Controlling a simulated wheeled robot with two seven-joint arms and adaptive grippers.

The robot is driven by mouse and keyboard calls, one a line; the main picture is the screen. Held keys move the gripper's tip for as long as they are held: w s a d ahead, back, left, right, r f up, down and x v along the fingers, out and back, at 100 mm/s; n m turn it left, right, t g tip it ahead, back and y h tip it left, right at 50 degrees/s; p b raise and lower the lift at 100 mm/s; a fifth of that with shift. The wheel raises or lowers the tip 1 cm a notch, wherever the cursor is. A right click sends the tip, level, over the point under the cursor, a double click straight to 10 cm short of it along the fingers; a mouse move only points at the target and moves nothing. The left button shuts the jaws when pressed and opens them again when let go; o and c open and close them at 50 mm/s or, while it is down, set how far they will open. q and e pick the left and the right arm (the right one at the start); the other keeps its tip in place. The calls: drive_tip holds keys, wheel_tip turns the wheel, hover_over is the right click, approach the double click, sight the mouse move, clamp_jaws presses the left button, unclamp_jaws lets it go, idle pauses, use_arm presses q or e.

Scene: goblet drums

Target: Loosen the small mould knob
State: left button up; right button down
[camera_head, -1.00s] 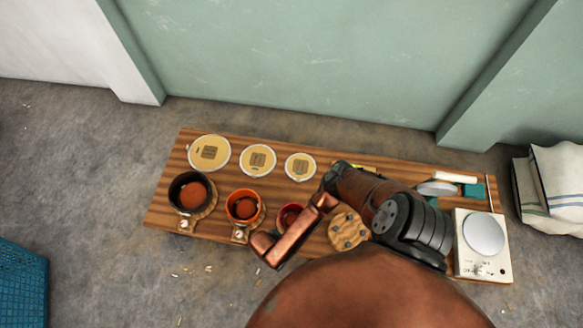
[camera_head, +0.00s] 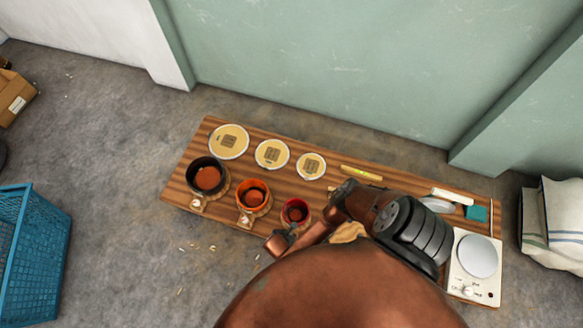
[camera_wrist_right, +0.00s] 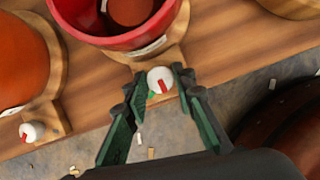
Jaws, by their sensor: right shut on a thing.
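The small red mould (camera_head: 295,212) stands toward the front of the wooden bench, right of the orange and black moulds. In the right wrist view its red rim (camera_wrist_right: 130,35) is at the top. The small mould knob (camera_wrist_right: 160,80), white with a red mark, sits on the mould's wooden base at the bench's front edge. My right gripper (camera_wrist_right: 155,84) is shut on this knob, with a dark green finger on each side. In the head view my arm hides the knob and the gripper's fingertips. My left gripper is not in view.
The orange mould (camera_head: 254,197) and black mould (camera_head: 207,178) stand to the left, each with its own knob. Several round discs (camera_head: 272,154) lie behind them. A white scale (camera_head: 474,266) sits at the bench's right end. A blue crate (camera_head: 30,245) is on the floor.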

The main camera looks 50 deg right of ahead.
drive_tip(key=n+t+p, duration=0.1)
drive_tip(key=n, duration=0.1)
drive_tip(key=n+y+p, duration=0.1)
drive_tip(key=n, duration=0.2)
drive_tip(key=shift+s+d+t+p, duration=0.15)
drive_tip(key=shift+d+t+p, duration=0.05)
drive_tip(key=shift+t+p, duration=0.2)
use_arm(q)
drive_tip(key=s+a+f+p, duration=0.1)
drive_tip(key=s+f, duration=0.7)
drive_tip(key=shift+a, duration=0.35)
use_arm(e)
drive_tip(key=shift+s+n+t+y, duration=0.1)
drive_tip(key=shift+n+t+y, duration=0.4)
drive_tip(key=shift+n, duration=1.4)
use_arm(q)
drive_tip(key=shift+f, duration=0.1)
use_arm(e)
drive_tip(key=shift+f, duration=0.1)
drive_tip(key=c, duration=2)
unclamp_jaws()
drive_tip(key=shift+o, duration=0.3)
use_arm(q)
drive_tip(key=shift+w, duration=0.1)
use_arm(e)
drive_tip(key=v, duration=1.2)
